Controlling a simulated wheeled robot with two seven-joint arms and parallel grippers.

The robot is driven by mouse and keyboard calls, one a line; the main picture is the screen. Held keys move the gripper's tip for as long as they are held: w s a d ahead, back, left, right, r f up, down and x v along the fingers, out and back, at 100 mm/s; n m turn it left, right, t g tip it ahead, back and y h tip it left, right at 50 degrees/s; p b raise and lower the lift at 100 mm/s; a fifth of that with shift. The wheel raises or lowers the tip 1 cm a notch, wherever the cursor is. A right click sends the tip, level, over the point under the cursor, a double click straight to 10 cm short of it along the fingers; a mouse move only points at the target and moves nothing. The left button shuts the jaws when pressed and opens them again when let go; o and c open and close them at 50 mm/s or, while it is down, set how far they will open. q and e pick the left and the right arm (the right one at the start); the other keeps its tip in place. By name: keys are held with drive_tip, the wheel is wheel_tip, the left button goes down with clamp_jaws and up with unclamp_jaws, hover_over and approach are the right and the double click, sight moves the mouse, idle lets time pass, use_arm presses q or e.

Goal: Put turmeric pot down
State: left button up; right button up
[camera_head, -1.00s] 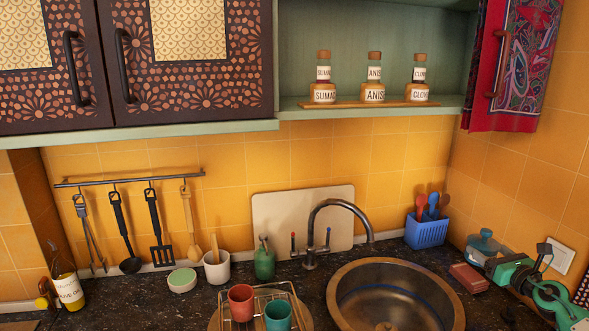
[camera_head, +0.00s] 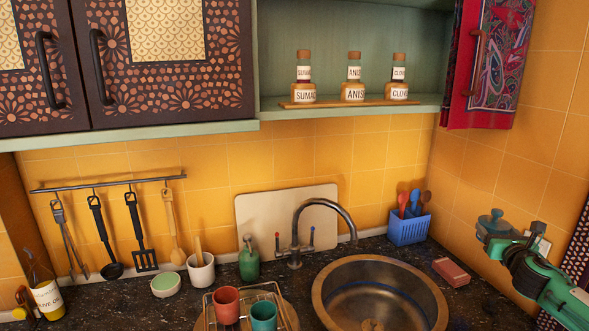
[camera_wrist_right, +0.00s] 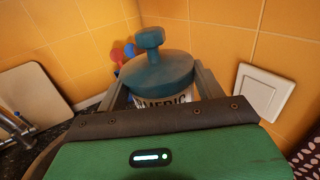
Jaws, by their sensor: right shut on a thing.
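The pot looks upright and off the dark counter (camera_head: 400,250). My left gripper is not in view.
A red cabinet door (camera_head: 492,70) stands open.

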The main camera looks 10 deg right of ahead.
drive_tip(key=shift+s+d+r+m+g+h, duration=0.2)
drive_tip(key=shift+s+d+m+g+h, duration=0.15)
drive_tip(key=shift+d+h, duration=0.2)
drive_tip(key=shift+s+d+r+m+g+h, duration=0.15)
drive_tip(key=shift+d+m+g+h, duration=0.1)
drive_tip(key=shift+d+m+h, duration=0.25)
drive_tip(key=s+a+f+n+t+y, duration=0.1)
drive_tip(key=s+a+f, duration=0.1)
drive_tip(key=a+f, duration=0.45)
drive_tip(key=s+a+f+n+y, duration=0.1)
drive_tip(key=s+a+f, duration=0.25)
drive_tip(key=a, duration=0.65)
drive_tip(key=s+a+f+n+t+y, duration=0.1)
drive_tip(key=s+a+f+y, duration=0.1)
drive_tip(key=a+f, duration=0.5)
drive_tip(key=s+a+n+y, duration=0.1)
drive_tip(key=s+a+y, duration=0.1)
drive_tip(key=s+a, duration=0.5)
drive_tip(key=s+a+n+y, duration=0.1)
drive_tip(key=s+a, duration=0.6)
drive_tip(key=a, duration=0.8)
drive_tip(key=shift+a+r+n+y, duration=0.25)
drive_tip(key=shift+r+n+y, duration=0.15)
drive_tip(key=shift+y, duration=0.25)
